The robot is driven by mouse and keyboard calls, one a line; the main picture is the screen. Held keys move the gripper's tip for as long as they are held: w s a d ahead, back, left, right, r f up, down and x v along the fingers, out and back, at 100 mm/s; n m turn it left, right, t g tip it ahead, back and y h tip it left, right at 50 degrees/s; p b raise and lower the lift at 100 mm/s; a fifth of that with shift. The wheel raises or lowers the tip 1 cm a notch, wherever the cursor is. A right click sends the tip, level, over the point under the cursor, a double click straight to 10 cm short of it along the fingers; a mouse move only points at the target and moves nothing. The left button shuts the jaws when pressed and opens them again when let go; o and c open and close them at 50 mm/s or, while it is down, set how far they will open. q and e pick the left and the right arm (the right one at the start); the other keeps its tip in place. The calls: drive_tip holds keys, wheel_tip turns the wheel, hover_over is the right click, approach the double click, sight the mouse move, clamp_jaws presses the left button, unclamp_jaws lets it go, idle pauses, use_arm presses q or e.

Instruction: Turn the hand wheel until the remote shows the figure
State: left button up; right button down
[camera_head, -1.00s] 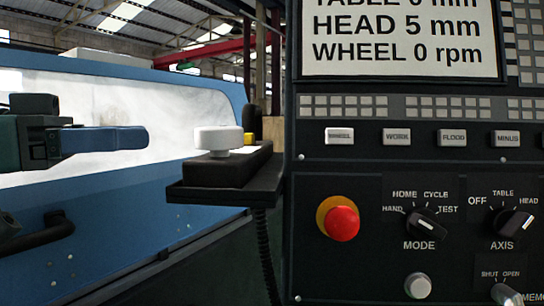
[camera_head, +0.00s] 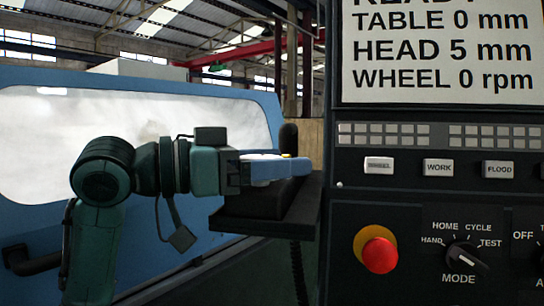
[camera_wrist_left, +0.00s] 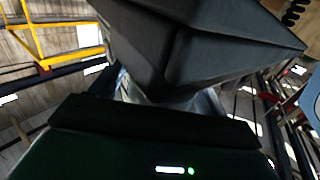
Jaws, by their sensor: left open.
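The hand wheel (camera_head: 262,157) is a white round knob on the black remote (camera_head: 262,200), on a dark shelf left of the control panel. Only a thin white strip of it shows above my finger. My left gripper (camera_head: 300,167), with blue fingers, is open and reaches in from the left. Its fingers overlap the wheel in the head view; I cannot tell whether they touch it. The remote's own readout is not visible. In the left wrist view a large dark angular body (camera_wrist_left: 190,50) fills the upper middle. My right gripper is not in view.
The panel screen (camera_head: 440,55) reads TABLE 0 mm, HEAD 5 mm, WHEEL 0 rpm. Below are white buttons, a red emergency stop (camera_head: 379,252) and the MODE knob (camera_head: 465,257). The blue machine cover (camera_head: 170,240) with a pale window lies behind my left arm.

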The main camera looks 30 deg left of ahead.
use_arm(q)
drive_tip(key=shift+c, duration=0.5)
drive_tip(key=c, duration=0.9)
drive_tip(key=shift+o, duration=0.2)
drive_tip(key=shift+m+g+h, duration=0.3)
drive_tip(key=shift+h, duration=0.1)
